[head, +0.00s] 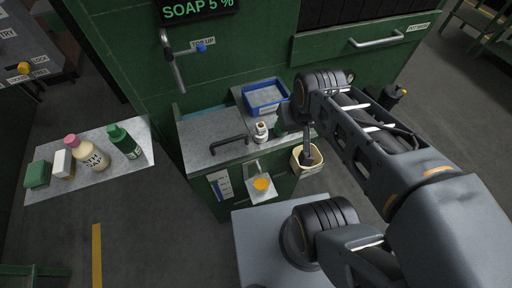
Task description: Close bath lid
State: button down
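The bath lid (200,133) is a flat speckled grey slab on the green cabinet, below the bent tap. A dark bar handle (229,144) stands near its front right. A thin teal strip (202,102) shows along the lid's back edge; I cannot tell whether the lid is fully closed. My gripper (286,118) is at the arm's far end, to the right of the lid and apart from its handle. It is dark and small in this view, and its fingers are partly hidden, so its opening is unclear.
A blue tray (266,97) and a small white bottle (261,131) are right of the lid. A cream container (300,165) hangs at the cabinet's right. A side shelf (95,180) at left holds a soap bottle (90,154) and a green bottle (126,145). A tap (175,65) overhangs the back.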

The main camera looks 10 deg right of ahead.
aim_at(207, 140)
jog(key=k, duration=0.75)
jog(key=u, duration=1.15)
jog(key=i, duration=0.55)
jog(key=u, duration=0.05)
